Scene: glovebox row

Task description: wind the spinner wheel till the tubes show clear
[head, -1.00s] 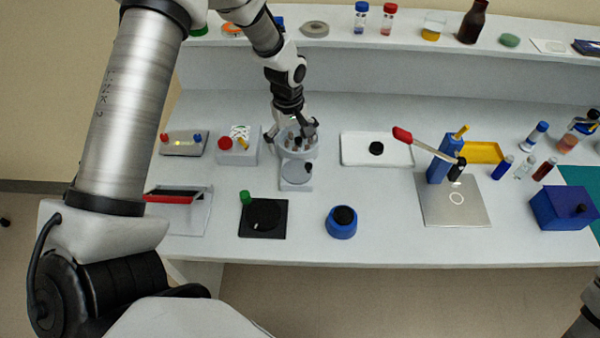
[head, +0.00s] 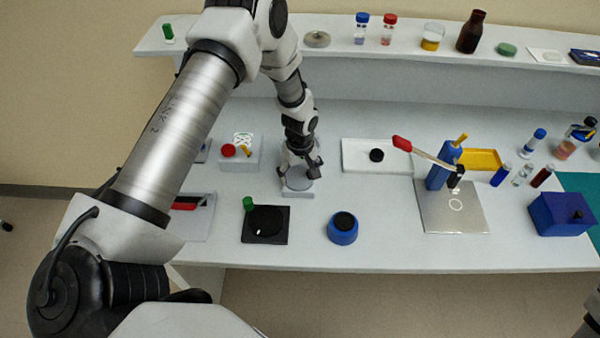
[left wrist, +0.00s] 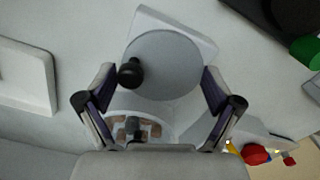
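The spinner stands left of the middle of the bench. Its grey wheel (head: 298,180) lies flat on a pale base, and shows large in the left wrist view (left wrist: 165,62) with a black knob (left wrist: 130,73) near its left rim. Beside the wheel is a round bowl with brownish tubes (left wrist: 137,128), partly hidden by my gripper; I cannot tell whether they are clear. My left gripper (head: 299,170) is open and empty above the wheel; its fingers (left wrist: 158,78) spread to either side of it, the knob nearer the left finger.
A black plate with a dark disc and green knob (head: 265,224) and a blue pot (head: 343,228) stand in front. A white box with a red button (head: 240,155) is left, a white tray (head: 376,155) right. The bench front between the pot and the grey plate (head: 455,212) is clear.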

